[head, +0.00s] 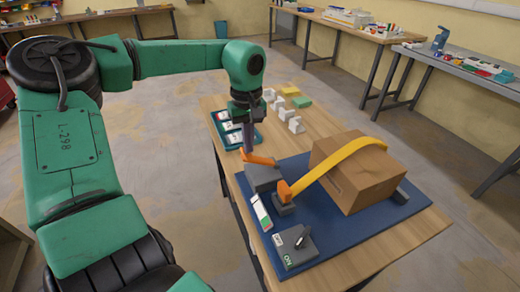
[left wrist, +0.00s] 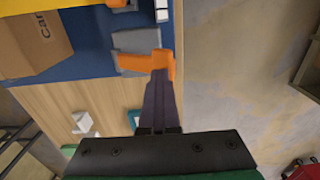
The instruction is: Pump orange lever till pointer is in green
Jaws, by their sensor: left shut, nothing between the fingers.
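The orange lever (head: 260,160) sticks out from the top of a grey block (head: 263,179) on the blue board. My left gripper (head: 249,150) points down at the lever. In the left wrist view its fingers (left wrist: 160,85) are shut with nothing between them, and their tips meet or overlap the orange lever (left wrist: 140,63); I cannot tell if they press on it. A narrow gauge (head: 262,212), white with green, stands beside the block; its pointer is too small to read. My right gripper is in neither view.
A yellow strap (head: 345,160) arches over a cardboard box (head: 355,178) from an orange-ended grey base. A grey switch box (head: 295,246) marked ON sits at the near corner of the blue board (head: 365,222). A green tray (head: 232,128) and small blocks lie behind.

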